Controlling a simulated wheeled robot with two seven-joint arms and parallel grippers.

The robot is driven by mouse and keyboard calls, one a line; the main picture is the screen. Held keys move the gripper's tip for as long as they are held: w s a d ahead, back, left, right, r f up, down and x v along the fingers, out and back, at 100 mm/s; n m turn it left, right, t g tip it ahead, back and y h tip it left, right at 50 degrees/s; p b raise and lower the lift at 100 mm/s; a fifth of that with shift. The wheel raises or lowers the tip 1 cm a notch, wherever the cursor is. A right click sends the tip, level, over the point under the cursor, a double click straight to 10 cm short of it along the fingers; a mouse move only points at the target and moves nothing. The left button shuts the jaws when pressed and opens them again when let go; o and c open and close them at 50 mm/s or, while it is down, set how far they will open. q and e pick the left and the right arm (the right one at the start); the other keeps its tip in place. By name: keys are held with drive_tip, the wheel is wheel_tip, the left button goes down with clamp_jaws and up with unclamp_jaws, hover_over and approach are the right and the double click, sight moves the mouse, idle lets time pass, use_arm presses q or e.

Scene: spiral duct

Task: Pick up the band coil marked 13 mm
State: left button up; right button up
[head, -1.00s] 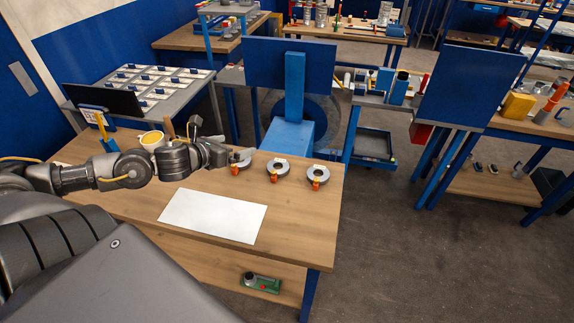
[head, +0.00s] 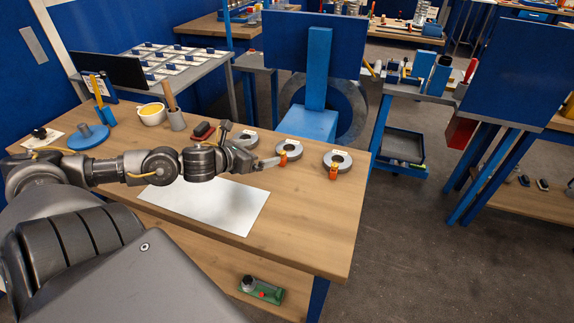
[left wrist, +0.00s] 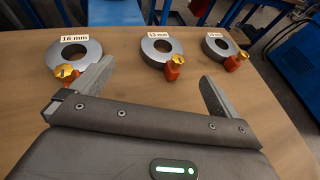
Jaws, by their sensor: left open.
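Three grey ring coils with white tags and orange-red clips stand in a row on the wooden table (head: 310,230). In the left wrist view the middle coil (left wrist: 147,50) has a tag that seems to read 13 mm; the left coil (left wrist: 72,50) reads 16 mm. The right coil's (left wrist: 214,46) tag is hard to read. The middle coil also shows in the head view (head: 293,147). My left gripper (left wrist: 156,75) is open and empty, its fingers on either side of and short of the middle coil's clip (left wrist: 173,67). My right gripper is not in view.
A white sheet (head: 215,212) lies in front of the coils. A dark red-topped block (head: 203,131), a wooden-handled tool in a grey holder (head: 177,120) and a yellow-filled cup (head: 152,114) stand at the back.

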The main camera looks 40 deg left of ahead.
use_arm(q)
drive_tip(key=shift+w+d+f, duration=0.1)
drive_tip(key=shift+w+f, duration=0.05)
drive_tip(key=shift+f, duration=0.4)
drive_tip(key=shift+w+d, duration=0.1)
drive_tip(key=shift+w, duration=0.05)
drive_tip(key=shift+w+f, duration=0.15)
drive_tip(key=shift+w, duration=0.35)
drive_tip(key=shift+b+x, duration=0.35)
drive_tip(key=shift+x, duration=1.55)
drive_tip(key=shift+w+f, duration=0.15)
drive_tip(key=shift+w, duration=0.1)
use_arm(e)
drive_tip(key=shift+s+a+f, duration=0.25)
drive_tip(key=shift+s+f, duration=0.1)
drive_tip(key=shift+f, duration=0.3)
use_arm(q)
drive_tip(key=shift+w, duration=0.1)
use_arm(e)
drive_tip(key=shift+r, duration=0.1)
